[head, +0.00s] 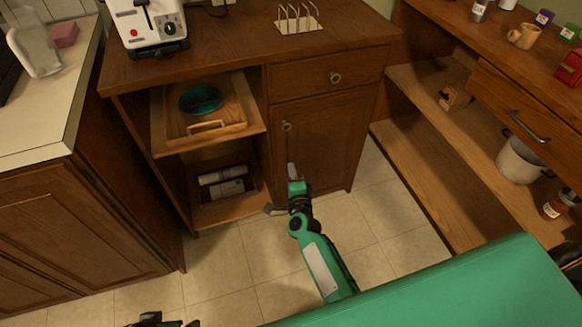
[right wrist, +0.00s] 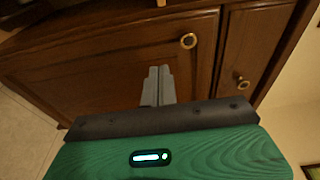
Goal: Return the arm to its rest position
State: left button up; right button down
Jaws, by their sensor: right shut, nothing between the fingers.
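My right arm (head: 322,262) is green and black and reaches up from the bottom of the head view. Its gripper (head: 292,172) is in front of the lower cabinet door, over the tiled floor. In the right wrist view the gripper (right wrist: 158,72) has its two grey fingers together, with nothing between them. They point toward the wooden cabinet door (right wrist: 100,62) and its round knob (right wrist: 189,41). I cannot tell whether they touch the door. At the bottom left of the head view, dark and green parts show, probably my left arm; its fingers cannot be made out.
The cabinet (head: 320,133) has a shut door and drawer. Its open shelf holds a wooden tray (head: 232,127) with a teal bowl (head: 201,100). A toaster (head: 148,22) and a rack (head: 298,20) stand on top. Open shelves (head: 430,170) are at right. Floor tiles (head: 215,275) are clear.

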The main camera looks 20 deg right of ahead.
jog(key=shift+s, duration=0.2)
jog(key=shift+s+a, duration=0.1)
